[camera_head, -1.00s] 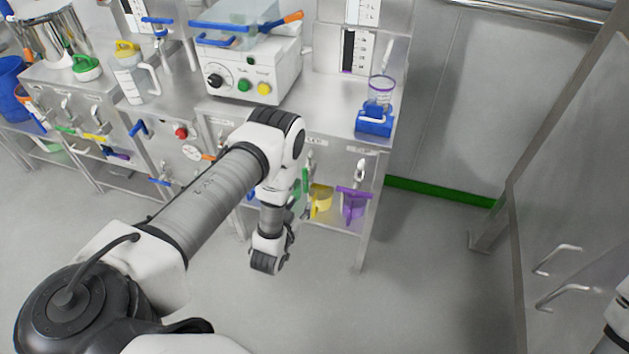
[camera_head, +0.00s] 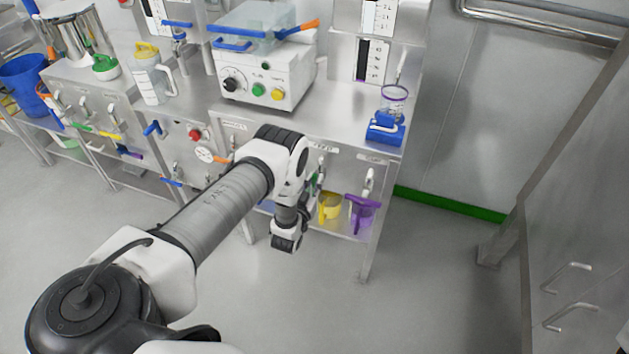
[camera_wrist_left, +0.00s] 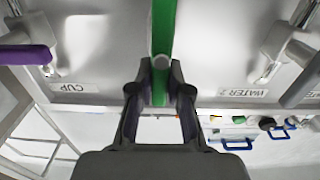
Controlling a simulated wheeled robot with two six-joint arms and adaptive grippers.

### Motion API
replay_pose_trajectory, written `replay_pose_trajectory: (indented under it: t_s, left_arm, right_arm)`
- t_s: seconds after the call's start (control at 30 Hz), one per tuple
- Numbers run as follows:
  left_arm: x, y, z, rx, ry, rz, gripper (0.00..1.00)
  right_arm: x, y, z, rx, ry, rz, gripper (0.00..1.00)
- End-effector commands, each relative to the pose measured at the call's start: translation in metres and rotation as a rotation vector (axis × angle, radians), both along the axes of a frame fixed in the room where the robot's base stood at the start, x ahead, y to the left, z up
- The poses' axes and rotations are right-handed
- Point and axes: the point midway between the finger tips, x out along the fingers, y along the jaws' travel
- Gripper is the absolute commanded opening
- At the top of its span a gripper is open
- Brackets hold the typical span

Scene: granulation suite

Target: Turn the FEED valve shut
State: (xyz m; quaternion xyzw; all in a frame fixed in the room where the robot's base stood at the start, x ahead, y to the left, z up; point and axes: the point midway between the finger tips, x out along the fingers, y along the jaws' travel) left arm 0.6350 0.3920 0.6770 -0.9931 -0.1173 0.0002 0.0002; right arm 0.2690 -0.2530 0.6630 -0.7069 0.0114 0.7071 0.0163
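In the left wrist view, a green lever (camera_wrist_left: 163,28) runs down between the fingertips of my left gripper (camera_wrist_left: 160,80). The fingers stand close on both sides of it. I cannot tell whether they press on it. A round grey end shows between the tips. The label at this lever is hidden, so I cannot read FEED. In the camera_head view my left arm reaches down in front of the valve panel, and its wrist hides most of the green lever. My right gripper is not in view.
A purple lever (camera_wrist_left: 28,54) by the CUP label (camera_wrist_left: 72,88) and a grey lever (camera_wrist_left: 302,85) near the WATER 2 label (camera_wrist_left: 242,92) flank the green one. Yellow (camera_head: 329,207) and purple (camera_head: 363,216) cups sit below the panel. The floor at right is clear.

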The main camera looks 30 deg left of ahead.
Motion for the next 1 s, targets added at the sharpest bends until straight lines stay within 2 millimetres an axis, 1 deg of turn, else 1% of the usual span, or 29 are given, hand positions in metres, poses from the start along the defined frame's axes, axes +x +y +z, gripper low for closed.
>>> replay_pose_trajectory:
  t_s: [0.37,0.57,0.77,1.0]
  left_arm:
    - [0.0,0.0,0.0,0.011,0.002,0.0,0.0]
    - [0.001,-0.002,0.0,0.066,0.015,0.0,0.0]
    - [0.002,-0.006,0.0,0.185,0.042,0.0,0.0]
    - [0.003,-0.011,-0.002,0.393,0.091,0.001,0.0]
  right_arm:
    - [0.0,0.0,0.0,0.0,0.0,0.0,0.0]
    - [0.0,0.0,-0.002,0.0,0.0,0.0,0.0]
    - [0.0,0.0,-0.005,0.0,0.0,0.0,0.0]
    - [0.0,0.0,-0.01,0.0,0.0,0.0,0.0]
